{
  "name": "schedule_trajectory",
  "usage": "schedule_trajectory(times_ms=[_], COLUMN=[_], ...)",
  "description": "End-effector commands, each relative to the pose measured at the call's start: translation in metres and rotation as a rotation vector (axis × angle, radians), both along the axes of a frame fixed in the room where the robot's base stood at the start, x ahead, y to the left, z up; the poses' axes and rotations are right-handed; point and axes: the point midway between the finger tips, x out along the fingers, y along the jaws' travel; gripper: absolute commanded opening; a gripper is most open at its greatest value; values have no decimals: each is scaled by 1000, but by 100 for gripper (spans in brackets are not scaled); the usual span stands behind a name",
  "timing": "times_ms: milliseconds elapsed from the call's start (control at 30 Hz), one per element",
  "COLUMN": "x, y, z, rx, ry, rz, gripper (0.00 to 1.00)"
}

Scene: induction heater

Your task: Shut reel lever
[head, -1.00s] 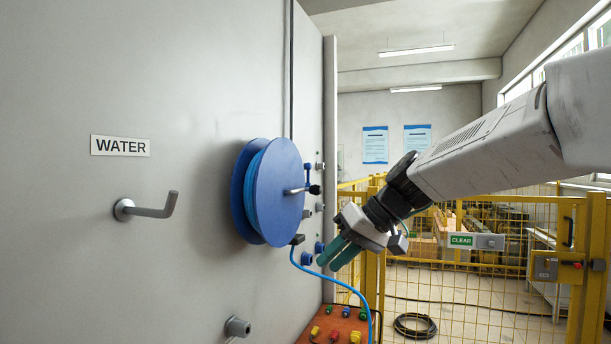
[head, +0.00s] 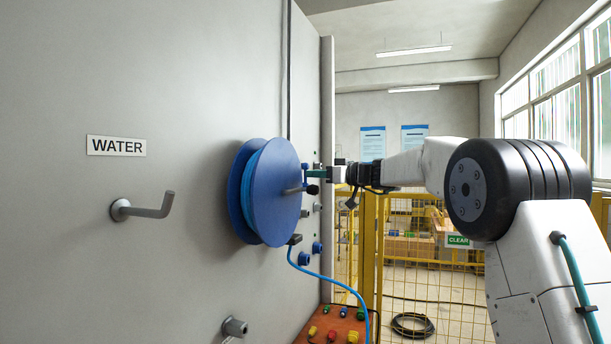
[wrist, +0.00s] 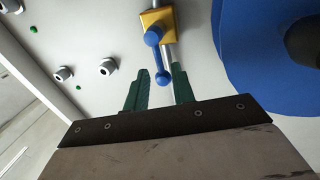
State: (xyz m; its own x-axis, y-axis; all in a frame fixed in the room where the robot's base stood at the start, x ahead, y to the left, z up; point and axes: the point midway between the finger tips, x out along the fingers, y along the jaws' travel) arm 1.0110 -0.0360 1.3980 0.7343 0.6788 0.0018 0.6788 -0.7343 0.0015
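The reel lever (wrist: 157,55) is a blue handle with a round end, mounted on a brass valve block (wrist: 157,30) on a metal pipe in the wrist view. In the head view the lever (head: 305,173) shows small and blue just right of the reel. My gripper (wrist: 163,85) is open, with one green finger on each side of the lever's lower end. I cannot tell whether a finger touches it. In the head view my gripper (head: 318,174) reaches in from the right, level with the lever, its fingertips partly hidden by the reel and crank.
The blue hose reel (head: 273,192) with its crank stands close left of my gripper. Several grey fittings (wrist: 107,66) sit on the wall. A blue hose (head: 335,282) hangs below. A yellow fence (head: 450,280) stands behind.

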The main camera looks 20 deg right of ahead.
Motion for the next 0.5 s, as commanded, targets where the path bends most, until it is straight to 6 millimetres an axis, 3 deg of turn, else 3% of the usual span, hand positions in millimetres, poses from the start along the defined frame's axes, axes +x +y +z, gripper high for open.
schedule_trajectory(times_ms=[200,500], x=[24,33], y=[23,31], z=[-1,0], rx=[0,0], ry=[1,1], rz=[1,0], gripper=[25,25])
